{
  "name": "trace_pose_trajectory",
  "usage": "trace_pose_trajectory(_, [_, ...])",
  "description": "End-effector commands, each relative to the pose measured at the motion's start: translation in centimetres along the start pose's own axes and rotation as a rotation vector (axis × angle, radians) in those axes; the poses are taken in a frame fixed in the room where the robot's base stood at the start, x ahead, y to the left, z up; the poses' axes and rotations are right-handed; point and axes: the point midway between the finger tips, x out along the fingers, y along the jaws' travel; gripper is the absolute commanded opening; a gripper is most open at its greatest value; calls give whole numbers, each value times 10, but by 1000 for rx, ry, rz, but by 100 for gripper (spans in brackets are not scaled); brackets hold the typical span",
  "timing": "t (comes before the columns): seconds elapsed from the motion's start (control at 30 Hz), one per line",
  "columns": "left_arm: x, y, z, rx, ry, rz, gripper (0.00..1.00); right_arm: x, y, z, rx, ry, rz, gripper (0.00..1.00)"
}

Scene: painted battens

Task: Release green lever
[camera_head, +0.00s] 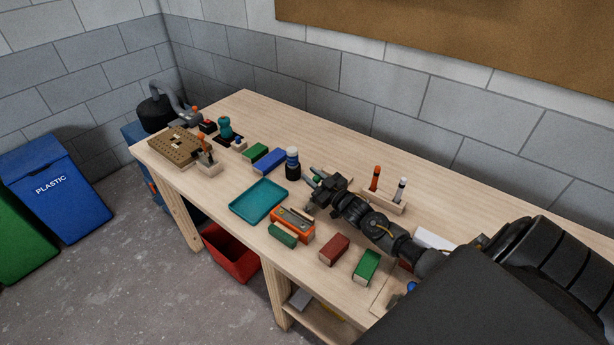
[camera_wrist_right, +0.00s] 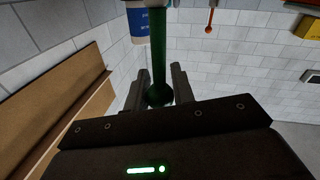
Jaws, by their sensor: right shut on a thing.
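The green lever (camera_wrist_right: 158,45) is a dark green rod with a round knob (camera_wrist_right: 158,95) at its end. In the right wrist view the knob sits between the two fingers of my right gripper (camera_wrist_right: 158,82), which is shut on the lever. In the head view my right gripper (camera_head: 314,190) reaches over the middle of the bench. It hides most of the lever, with only a bit of green (camera_head: 316,172) showing beside it. My left gripper is in neither view.
Painted battens lie along the front. A red bin (camera_head: 232,263) stands below.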

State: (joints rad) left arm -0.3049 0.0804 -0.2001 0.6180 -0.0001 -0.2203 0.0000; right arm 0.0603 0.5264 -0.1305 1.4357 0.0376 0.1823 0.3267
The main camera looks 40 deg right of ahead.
Motion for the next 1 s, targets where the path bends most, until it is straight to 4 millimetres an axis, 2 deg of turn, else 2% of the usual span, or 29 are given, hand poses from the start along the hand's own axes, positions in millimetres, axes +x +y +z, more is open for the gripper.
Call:
trace_pose_trajectory(0.17, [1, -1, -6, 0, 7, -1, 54, 0, -1, 0, 0, 2, -3, 0])
trace_pose_trajectory(0.2, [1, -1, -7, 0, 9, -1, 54, 0, -1, 0, 0, 2, -3, 29])
trace_pose_trajectory(0.33, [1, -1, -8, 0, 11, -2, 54, 1, -2, 0, 1, 2, -3, 46])
trace_pose_trajectory(0.67, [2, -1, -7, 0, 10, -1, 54, -2, -1, 1, 1, 1, -3, 46])
trace_pose_trajectory(0.77, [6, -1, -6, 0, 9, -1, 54, -12, -2, 2, 0, 1, -3, 46])
trace_pose_trajectory(1.0, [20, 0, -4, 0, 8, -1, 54, -59, -2, 4, 0, -1, -5, 46])
